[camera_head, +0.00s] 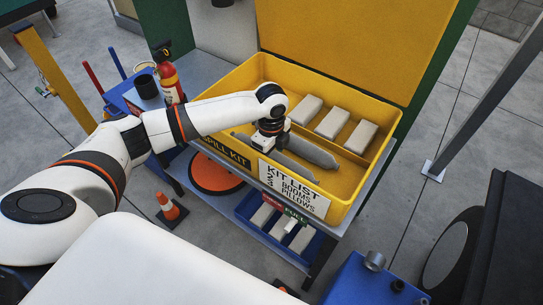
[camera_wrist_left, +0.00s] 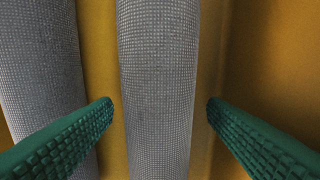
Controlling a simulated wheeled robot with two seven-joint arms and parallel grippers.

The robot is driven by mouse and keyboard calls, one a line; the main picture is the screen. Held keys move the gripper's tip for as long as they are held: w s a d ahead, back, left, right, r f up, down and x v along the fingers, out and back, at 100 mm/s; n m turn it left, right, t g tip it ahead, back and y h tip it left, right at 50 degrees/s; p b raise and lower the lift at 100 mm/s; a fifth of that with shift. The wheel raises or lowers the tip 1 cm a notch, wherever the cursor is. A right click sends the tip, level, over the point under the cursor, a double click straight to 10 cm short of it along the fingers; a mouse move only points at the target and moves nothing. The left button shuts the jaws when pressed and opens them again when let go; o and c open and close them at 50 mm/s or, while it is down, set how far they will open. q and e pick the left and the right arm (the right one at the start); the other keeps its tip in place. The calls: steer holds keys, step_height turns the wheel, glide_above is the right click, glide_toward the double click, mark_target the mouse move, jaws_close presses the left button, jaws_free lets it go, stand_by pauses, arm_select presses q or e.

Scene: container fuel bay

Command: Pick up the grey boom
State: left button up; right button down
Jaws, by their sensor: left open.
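Two long grey booms lie side by side in the yellow spill kit bin (camera_head: 268,74). In the head view, one grey boom (camera_head: 312,152) shows right of my left gripper (camera_head: 266,143), and part of another (camera_head: 294,168) shows in front of it. In the left wrist view, one grey boom (camera_wrist_left: 158,85) runs between the green fingers of my left gripper (camera_wrist_left: 160,106). The gripper is open, with a gap on both sides of that boom. The other boom (camera_wrist_left: 40,70) lies left of it, partly behind the left finger. My right gripper is not in view.
Several pale pillows (camera_head: 333,122) lie at the bin's far right side. A kit list sign (camera_head: 293,190) hangs on the bin's front. A red extinguisher (camera_head: 170,80) stands left of the bin. A blue crate (camera_head: 248,211) with pale items sits on the shelf below.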

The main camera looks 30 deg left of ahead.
arm_select(q)
steer(key=shift+f, duration=0.6)
steer(key=c, duration=1.1)
